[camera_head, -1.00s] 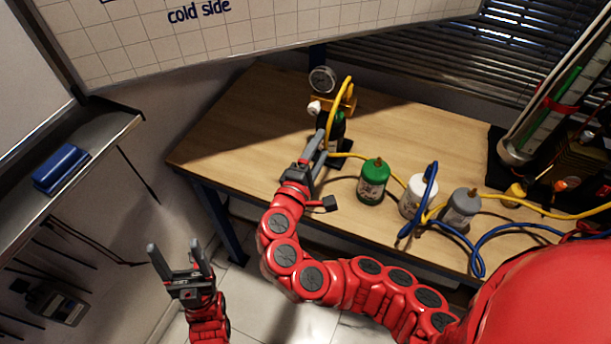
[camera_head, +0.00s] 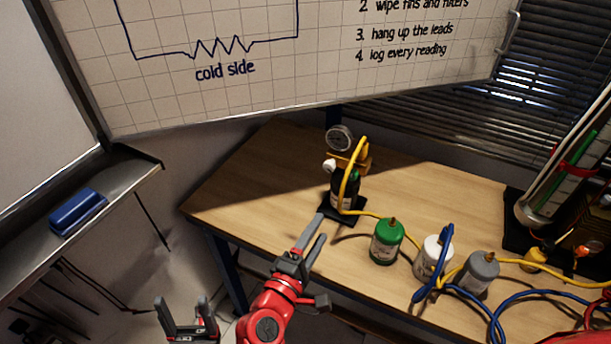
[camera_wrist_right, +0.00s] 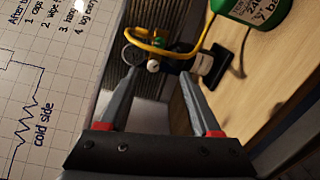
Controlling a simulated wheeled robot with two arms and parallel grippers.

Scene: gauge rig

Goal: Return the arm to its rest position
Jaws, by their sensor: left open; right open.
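My right gripper (camera_head: 312,232) is open and empty at the front left edge of the wooden table (camera_head: 250,180). Its two fingers also show apart in the right wrist view (camera_wrist_right: 155,88). Beyond its fingertips stands the gauge rig, a dark bottle (camera_head: 345,188) on a black base with a round gauge (camera_head: 340,138) and a yellow hose (camera_head: 350,175). The gripper is apart from it. My left gripper (camera_head: 187,310) is open and empty at the bottom of the head view, lower and further left, clear of the table.
A green canister (camera_head: 387,242), a white canister (camera_head: 431,258) with a blue hose and a grey canister (camera_head: 480,272) stand right of my right gripper. A whiteboard (camera_head: 240,95) hangs behind. A shelf with a blue eraser (camera_head: 78,211) is at the left.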

